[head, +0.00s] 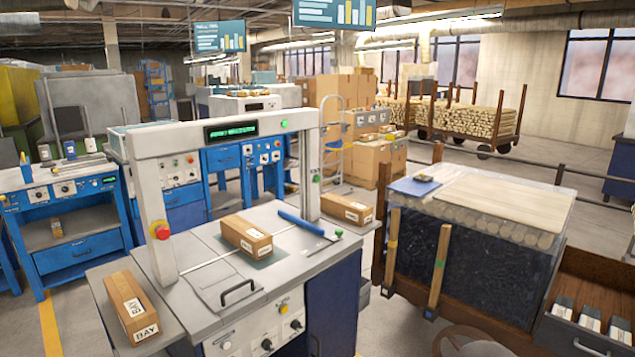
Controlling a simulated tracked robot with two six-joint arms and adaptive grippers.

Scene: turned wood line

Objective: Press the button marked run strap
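A strapping machine (270,215) with a grey arch over its flat top stands in the middle of the head view. Its front panel (262,330) carries a yellow button (283,308), white button-like parts and dark knobs. A red mushroom button (162,231) sits on the arch's left post, and a small green part (315,178) is on the right post. A green lamp (284,123) and a lit display (231,131) are on the crossbar. Labels are too small to read, so I cannot tell which button is marked run strap. Neither gripper is in view.
A wooden-looking carton (244,235) lies under the arch, beside a blue-handled tool (301,222). Other cartons lie on the left side shelf (131,305) and right side (346,208). A covered crate (470,240) stands right, with an open drawer (590,300) beside it.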

